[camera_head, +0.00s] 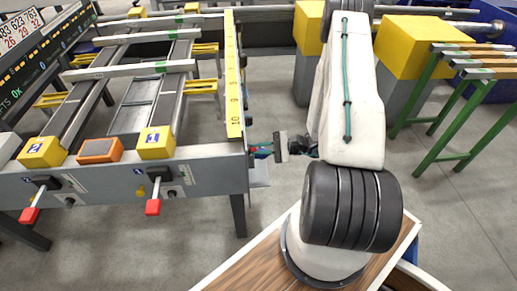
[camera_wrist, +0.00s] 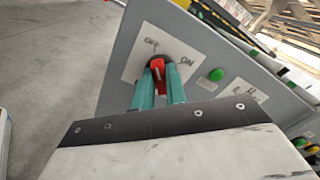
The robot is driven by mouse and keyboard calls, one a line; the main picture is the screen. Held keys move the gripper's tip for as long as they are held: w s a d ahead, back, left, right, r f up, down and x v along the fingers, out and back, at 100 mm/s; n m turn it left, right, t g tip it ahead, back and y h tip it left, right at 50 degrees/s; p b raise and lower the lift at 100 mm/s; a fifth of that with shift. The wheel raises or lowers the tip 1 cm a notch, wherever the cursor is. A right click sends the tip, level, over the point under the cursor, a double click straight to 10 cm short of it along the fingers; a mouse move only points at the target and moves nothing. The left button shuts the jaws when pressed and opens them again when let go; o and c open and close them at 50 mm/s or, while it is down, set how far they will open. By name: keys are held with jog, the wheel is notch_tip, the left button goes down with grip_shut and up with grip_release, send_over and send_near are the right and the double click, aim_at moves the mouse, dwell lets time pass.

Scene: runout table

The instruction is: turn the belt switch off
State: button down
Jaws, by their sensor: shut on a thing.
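The belt switch is a red handle (camera_wrist: 158,78) on a dark round base, on a white plate (camera_wrist: 134,68) marked OFF and ON. In the wrist view the handle lies between the two teal fingers of my gripper (camera_wrist: 158,73), which is shut on it. OFF is above the handle and ON is to its upper right. I cannot tell exactly which mark the handle points to. In the head view my gripper (camera_head: 266,149) reaches left to the right end of the grey runout table (camera_head: 215,178); the switch is not clear there.
A green button (camera_wrist: 217,74) sits right of the switch plate. On the table's front are red-tipped levers (camera_head: 153,207) and yellow blocks (camera_head: 156,143). A yellow ruler (camera_head: 233,75) runs along the table's right edge. A green-legged rack (camera_head: 432,120) stands at the right. Grey floor is free between.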

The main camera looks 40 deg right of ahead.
jog(key=shift+n, duration=0.5)
jog(key=c, duration=1.4)
grip_release()
jog(key=shift+c, duration=0.2)
jog(key=v, duration=0.8)
